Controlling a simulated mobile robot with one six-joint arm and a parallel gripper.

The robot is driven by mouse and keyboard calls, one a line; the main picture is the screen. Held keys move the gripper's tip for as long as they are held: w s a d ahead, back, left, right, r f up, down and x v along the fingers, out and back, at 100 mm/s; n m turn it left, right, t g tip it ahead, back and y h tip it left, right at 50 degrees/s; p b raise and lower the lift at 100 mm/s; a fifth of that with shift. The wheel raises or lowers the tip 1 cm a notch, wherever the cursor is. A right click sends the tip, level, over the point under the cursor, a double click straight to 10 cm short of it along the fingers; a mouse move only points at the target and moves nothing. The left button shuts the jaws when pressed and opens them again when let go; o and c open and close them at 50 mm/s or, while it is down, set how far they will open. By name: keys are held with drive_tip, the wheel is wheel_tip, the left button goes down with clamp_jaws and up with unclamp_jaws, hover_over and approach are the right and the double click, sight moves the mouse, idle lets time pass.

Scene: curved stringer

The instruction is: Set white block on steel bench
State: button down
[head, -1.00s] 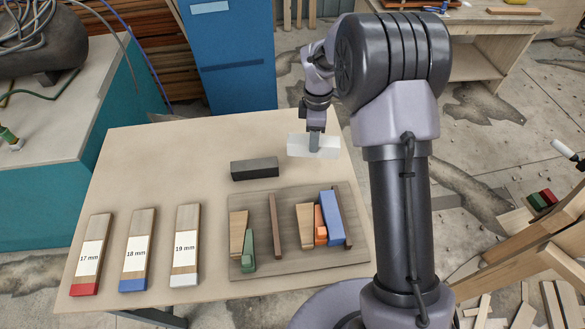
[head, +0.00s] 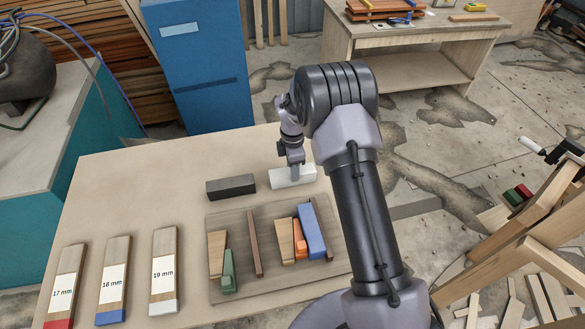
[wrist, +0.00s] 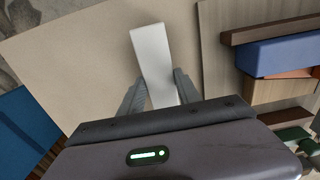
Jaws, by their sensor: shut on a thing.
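The white block (head: 299,178) is at the far right part of the tan-topped bench (head: 120,205). It is beside the dark grey block (head: 231,187), at about the same level, at or just above the surface; contact underneath cannot be told. My gripper (head: 295,172) points down and is shut on the white block. In the wrist view the white block (wrist: 152,60) lies between the two grey fingers (wrist: 160,92) and extends beyond them.
A wooden board (head: 240,285) with wedges, strips and a blue block (head: 311,230) lies just in front. Several labelled gauge sticks (head: 113,280) lie at the left. A blue cabinet (head: 197,70) stands behind. The bench's far left area is clear.

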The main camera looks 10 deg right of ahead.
drive_tip(key=c, duration=0.9)
unclamp_jaws()
drive_tip(key=shift+f, duration=0.1)
drive_tip(key=shift+o, duration=0.2)
drive_tip(key=shift+r, duration=0.4)
drive_tip(key=s+a+r+m+t+p, duration=0.1)
drive_tip(key=s+r+m, duration=0.2)
drive_tip(key=r, duration=0.9)
drive_tip(key=s+r+m+t+p, duration=0.1)
drive_tip(key=s+r+m, duration=0.15)
drive_tip(key=r, duration=0.95)
drive_tip(key=s+a+r+m+t+y, duration=0.1)
drive_tip(key=s+r+m, duration=0.6)
drive_tip(key=s+r, duration=0.3)
drive_tip(key=s+a+m+t+y, duration=0.1)
drive_tip(key=s+a+m+t, duration=0.1)
drive_tip(key=s+m, duration=0.8)
drive_tip(key=s, duration=0.6)
drive_tip(key=shift+s+t, duration=0.2)
drive_tip(key=shift+t, duration=0.2)
